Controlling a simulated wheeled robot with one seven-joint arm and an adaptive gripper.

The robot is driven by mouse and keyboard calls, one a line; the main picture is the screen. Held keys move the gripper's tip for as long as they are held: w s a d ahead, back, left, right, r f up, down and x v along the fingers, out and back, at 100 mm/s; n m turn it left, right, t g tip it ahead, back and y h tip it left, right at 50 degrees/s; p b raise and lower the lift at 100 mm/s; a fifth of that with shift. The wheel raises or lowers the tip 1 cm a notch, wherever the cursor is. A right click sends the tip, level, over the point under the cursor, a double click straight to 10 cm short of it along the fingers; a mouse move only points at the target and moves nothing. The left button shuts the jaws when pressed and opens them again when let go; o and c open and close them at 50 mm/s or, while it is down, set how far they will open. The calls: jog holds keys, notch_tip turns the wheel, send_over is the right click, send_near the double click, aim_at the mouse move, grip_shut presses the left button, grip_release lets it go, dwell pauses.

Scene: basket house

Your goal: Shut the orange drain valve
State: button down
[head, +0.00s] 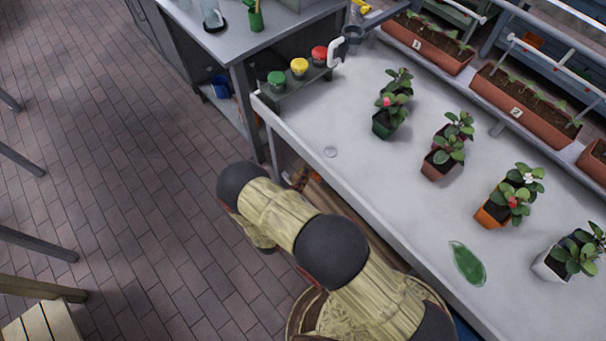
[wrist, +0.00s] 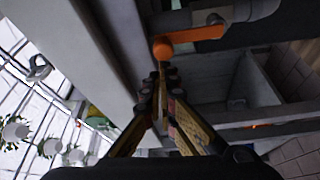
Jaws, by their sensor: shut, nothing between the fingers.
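The orange drain valve handle (wrist: 195,36) shows at the top of the wrist view as a flat lever with a rounded end at its left. It sits against a grey pipe (wrist: 245,10) and lies roughly crosswise in that view. My gripper (wrist: 162,80) is shut and empty, its fingers meeting just below the rounded end in the picture. I cannot tell whether the fingertips touch the handle. In the head view my arm reaches down beside the front edge of the potting bench (head: 345,182), and the gripper is not clearly visible there.
Potted plants (head: 441,160) and a green leaf-shaped dish (head: 467,263) stand on the bench. Red, yellow and green knobs (head: 299,67) line its left end. A wicker basket (head: 300,312) is below my arm. The brick floor (head: 120,190) at left is mostly open.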

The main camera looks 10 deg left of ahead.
jog(key=shift+s+d, duration=0.25)
jog(key=s+d+f+m+t+h+b, duration=0.1)
jog(key=s+d+f+m+b, duration=0.3)
jog(key=s+d+f+b, duration=0.1)
jog(key=s+d+b, duration=0.1)
jog(key=d+b, duration=0.1)
jog(key=b, duration=0.1)
jog(key=shift+s+d+f+m, duration=0.15)
jog(key=shift+s+f+m, duration=0.15)
jog(key=shift+m, duration=0.1)
dwell(1.1)
dwell(0.5)
